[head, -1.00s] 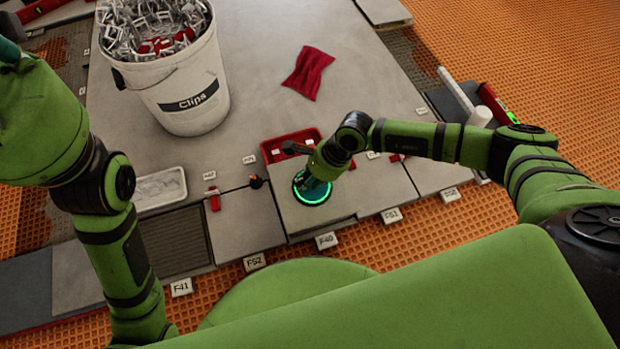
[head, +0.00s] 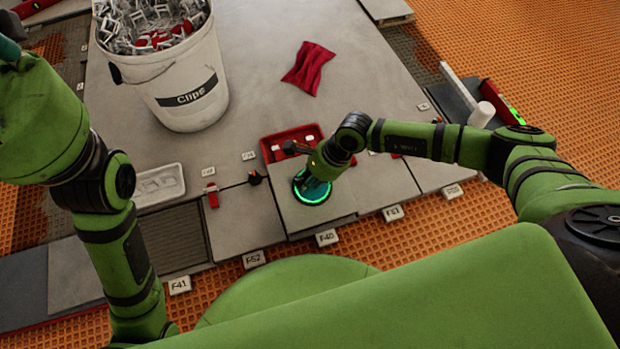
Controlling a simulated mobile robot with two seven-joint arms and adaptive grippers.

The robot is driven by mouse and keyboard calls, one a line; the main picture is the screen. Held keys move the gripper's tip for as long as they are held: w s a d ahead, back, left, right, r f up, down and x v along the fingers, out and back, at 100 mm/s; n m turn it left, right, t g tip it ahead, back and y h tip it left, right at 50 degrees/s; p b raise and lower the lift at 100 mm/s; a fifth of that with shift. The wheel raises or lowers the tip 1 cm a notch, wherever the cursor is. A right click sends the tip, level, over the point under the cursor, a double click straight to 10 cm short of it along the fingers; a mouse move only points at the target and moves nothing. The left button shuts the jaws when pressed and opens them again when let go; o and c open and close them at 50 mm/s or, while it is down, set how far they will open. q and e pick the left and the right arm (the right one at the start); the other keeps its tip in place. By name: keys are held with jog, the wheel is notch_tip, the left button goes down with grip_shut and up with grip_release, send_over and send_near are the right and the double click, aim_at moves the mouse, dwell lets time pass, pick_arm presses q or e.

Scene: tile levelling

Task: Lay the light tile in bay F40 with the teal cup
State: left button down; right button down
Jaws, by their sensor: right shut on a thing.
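My right gripper (head: 318,178) reaches in from the right and is shut on the teal cup (head: 313,190), whose rim glows green. The cup stands on the face of a light grey tile (head: 330,208). This tile lies at the bay behind the F40 label (head: 327,237), between two neighbouring tiles. A dark strip shows along its near edge; I cannot tell whether it is fully down. My left arm runs up the left side, and its gripper is outside the picture.
A white bucket of clips (head: 185,95) stands at the back left. A red tray (head: 268,150) lies just behind the cup. A red cloth (head: 308,68), a white tray (head: 180,190) and a level (head: 505,104) lie around. Labels line the near edge by orange matting (head: 420,240).

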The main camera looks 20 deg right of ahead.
aim_at(309, 189)
jog(key=shift+w+a, duration=0.1)
jog(key=shift+f+b, duration=1.25)
jog(key=shift+f, duration=0.15)
jog(key=shift+f+b, duration=0.35)
jog(key=shift+f, duration=0.1)
dwell(0.5)
jog(key=c, duration=0.8)
grip_release()
jog(key=shift+c, duration=0.2)
jog(key=shift+f, duration=0.1)
jog(key=v, duration=1.2)
